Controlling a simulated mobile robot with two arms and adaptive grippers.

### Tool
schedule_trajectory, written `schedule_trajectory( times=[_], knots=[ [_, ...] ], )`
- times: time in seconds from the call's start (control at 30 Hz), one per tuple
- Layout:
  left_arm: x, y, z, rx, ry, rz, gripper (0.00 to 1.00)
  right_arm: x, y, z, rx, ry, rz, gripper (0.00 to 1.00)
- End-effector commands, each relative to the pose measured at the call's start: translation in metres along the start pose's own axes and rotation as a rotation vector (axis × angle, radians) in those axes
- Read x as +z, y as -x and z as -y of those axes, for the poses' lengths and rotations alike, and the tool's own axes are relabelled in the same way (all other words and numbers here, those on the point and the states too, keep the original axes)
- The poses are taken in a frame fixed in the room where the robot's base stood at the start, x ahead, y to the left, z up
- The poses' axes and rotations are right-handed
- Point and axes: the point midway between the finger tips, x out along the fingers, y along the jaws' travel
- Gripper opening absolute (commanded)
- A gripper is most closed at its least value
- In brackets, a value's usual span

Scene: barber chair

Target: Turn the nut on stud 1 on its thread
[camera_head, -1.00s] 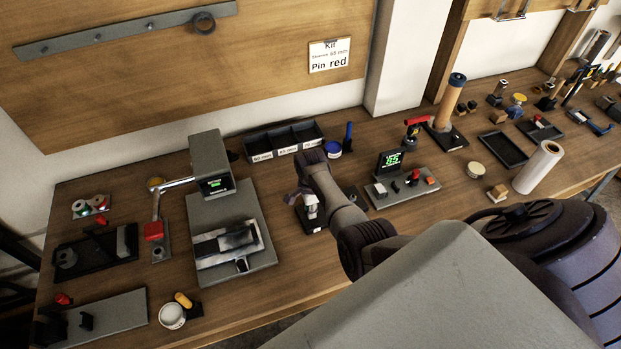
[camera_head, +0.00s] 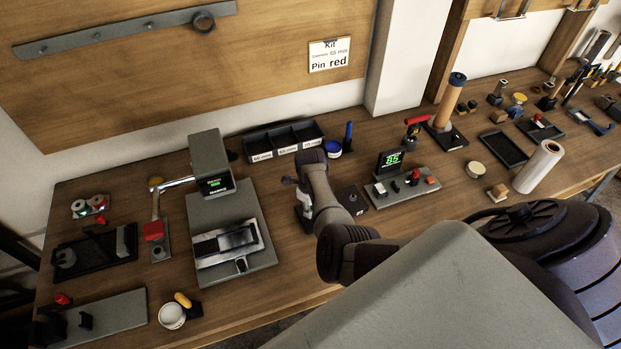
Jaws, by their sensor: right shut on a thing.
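My right gripper (camera_head: 296,185) is low over the middle of the bench, seen from behind. It is shut, and its fingertips are mostly hidden by my own wrist. A small stand with a pale metal upright (camera_head: 304,208) shows just below the gripper, partly covered by my arm. The nut and its stud cannot be made out; the grip on the nut is hidden behind the gripper. A dark square plate with a small raised centre (camera_head: 352,200) lies just right of my wrist. My left gripper is not in view.
A grey press-like machine (camera_head: 232,235) stands left of the gripper. A labelled black bin tray (camera_head: 283,140) and a blue-lidded tub (camera_head: 333,148) are behind it. A unit with a green display (camera_head: 390,162) stands to the right. Bare bench lies in front of the gripper.

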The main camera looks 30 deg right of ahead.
Motion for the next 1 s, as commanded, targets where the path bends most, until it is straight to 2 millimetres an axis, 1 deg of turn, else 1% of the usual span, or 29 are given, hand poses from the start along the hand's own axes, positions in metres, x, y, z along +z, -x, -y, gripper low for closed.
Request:
schedule_trajectory(
  times=[0.2, 0.5, 0.7, 1.0],
  knots=[
    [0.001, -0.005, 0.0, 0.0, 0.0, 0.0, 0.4, 0.002, 0.001, 0.001, -0.003, -0.203, 0.006, 0.0],
    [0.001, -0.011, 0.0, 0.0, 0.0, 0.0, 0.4, 0.002, 0.001, 0.002, -0.003, -0.434, 0.005, 0.0],
    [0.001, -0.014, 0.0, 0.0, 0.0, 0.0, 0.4, 0.002, 0.001, 0.002, -0.002, -0.534, 0.005, 0.0],
    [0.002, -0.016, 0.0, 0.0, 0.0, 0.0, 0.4, 0.002, 0.002, 0.002, -0.002, -0.598, 0.006, 0.0]
  ],
)
